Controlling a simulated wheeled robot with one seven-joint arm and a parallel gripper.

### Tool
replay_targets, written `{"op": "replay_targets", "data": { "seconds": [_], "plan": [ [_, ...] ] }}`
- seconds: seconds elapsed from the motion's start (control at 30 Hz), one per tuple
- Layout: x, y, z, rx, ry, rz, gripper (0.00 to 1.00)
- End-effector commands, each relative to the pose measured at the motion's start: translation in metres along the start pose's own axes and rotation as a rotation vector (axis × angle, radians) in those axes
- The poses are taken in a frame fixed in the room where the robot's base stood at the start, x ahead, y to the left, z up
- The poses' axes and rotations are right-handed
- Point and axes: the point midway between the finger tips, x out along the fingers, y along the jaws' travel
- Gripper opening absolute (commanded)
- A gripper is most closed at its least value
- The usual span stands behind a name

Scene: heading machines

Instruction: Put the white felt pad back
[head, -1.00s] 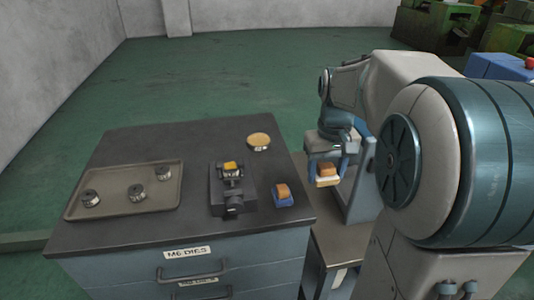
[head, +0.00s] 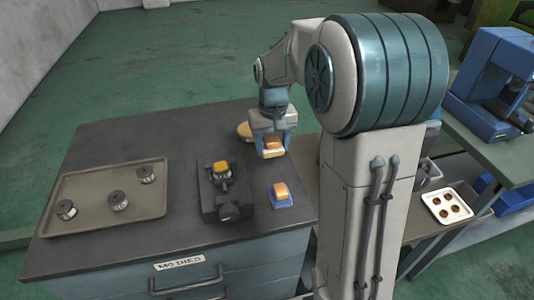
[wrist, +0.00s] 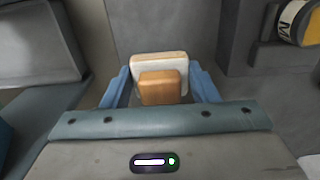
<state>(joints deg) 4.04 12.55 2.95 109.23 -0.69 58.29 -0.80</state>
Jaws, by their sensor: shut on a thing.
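My gripper (head: 272,139) is shut on the white felt pad (head: 273,155), gripping its orange-brown block-shaped handle. In the wrist view the white pad (wrist: 150,62) lies beyond the orange block (wrist: 162,88), between the blue fingers. It is held above the right back part of the dark cabinet top, apart from it as far as I can tell. A similar orange block on a blue pad (head: 283,202) stands on the top, nearer and slightly right. A round tan disc (head: 244,129) lies behind my gripper, partly hidden.
A dark vise-like fixture (head: 222,197) with a yellow-topped piece stands mid-top. A tray (head: 93,214) with three metal dies lies left. To the right are a lower bench and a white tray (head: 436,201) with round brown spots, near a blue machine (head: 490,85).

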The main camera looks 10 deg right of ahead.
Motion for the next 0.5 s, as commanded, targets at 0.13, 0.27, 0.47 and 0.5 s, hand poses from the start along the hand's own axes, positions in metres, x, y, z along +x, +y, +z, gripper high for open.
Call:
{"op": "replay_targets", "data": {
  "seconds": [0.13, 0.27, 0.47, 0.5],
  "plan": [
    [0.008, -0.01, -0.01, -0.001, 0.001, 0.0, 0.35],
    [0.018, -0.012, -0.011, 0.0, -0.002, 0.001, 0.35],
    [0.046, -0.011, -0.011, 0.0, -0.002, 0.001, 0.35],
    [0.048, -0.011, -0.011, 0.0, -0.001, 0.001, 0.35]
  ]
}}
